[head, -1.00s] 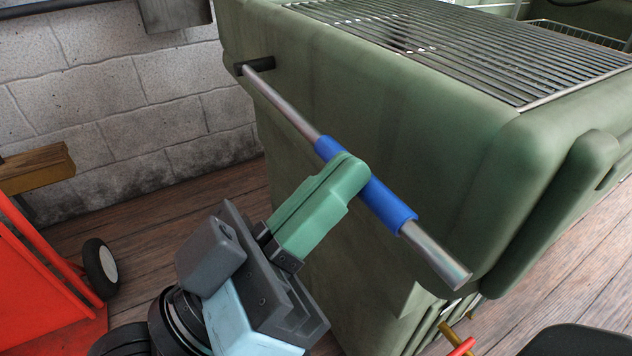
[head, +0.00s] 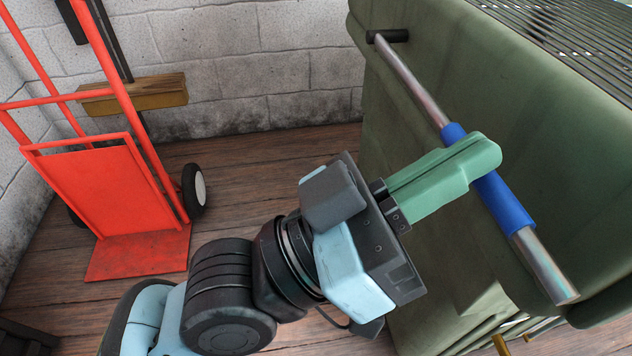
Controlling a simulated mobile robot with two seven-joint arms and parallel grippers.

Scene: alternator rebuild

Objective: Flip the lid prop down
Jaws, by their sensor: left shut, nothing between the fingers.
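The lid prop is a metal rod (head: 408,78) with a blue sleeve (head: 505,205), in the right half of the head view. It runs slanting from a dark pivot (head: 388,36) on the green cabinet (head: 460,80) down to a free end at lower right. My left gripper (head: 485,155) has green fingers, which are shut with nothing between them. Their tips lie over the blue sleeve in this view, hiding part of it. I cannot tell whether they touch it. My right gripper is not in view.
A red hand truck (head: 95,185) with wheels stands at the left by the block wall (head: 240,60). A wooden block (head: 135,93) is behind it. A metal grille (head: 565,30) tops the green cabinet. The wooden floor (head: 270,165) between hand truck and cabinet is clear.

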